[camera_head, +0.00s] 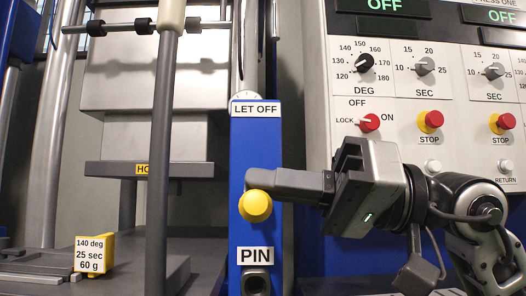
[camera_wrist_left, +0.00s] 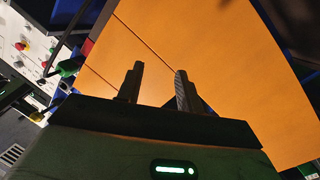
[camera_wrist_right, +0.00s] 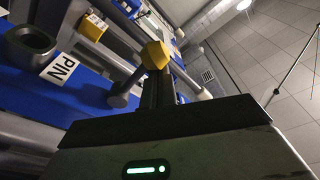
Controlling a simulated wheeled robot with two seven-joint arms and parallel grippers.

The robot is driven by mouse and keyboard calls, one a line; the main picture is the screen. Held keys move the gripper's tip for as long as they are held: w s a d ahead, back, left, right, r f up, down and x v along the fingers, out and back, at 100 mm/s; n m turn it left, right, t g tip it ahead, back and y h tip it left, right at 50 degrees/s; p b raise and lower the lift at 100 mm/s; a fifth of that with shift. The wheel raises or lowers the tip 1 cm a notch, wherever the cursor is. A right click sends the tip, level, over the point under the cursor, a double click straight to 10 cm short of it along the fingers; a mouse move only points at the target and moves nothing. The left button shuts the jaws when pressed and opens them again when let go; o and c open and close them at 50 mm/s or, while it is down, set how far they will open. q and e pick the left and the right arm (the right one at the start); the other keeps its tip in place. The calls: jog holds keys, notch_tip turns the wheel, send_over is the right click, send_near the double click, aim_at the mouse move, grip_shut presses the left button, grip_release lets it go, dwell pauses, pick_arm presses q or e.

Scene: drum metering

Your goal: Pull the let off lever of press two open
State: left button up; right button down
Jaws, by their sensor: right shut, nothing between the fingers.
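A blue column (camera_head: 240,140) carries a LET OFF label (camera_head: 256,109) at its top and a PIN label (camera_head: 255,255) low down. In the right wrist view the yellow knob (camera_wrist_right: 155,55) stands right beyond the closed fingertips (camera_wrist_right: 158,78); contact is unclear. My left gripper (camera_wrist_left: 159,68) is open and empty, seen only in its wrist view, before an orange surface.
A control panel (camera_head: 440,80) with dials and red buttons stands behind my right gripper. A grey vertical bar (camera_head: 162,150) stands left of the column. A yellow block (camera_head: 95,254) marked 140 deg sits at lower left. A round socket (camera_head: 255,282) is under PIN.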

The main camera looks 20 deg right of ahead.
pick_arm(q)
jog(key=shift+w+r, duration=0.1)
jog(key=shift+r, duration=0.05)
pick_arm(e)
jog(key=shift+f, duration=0.1)
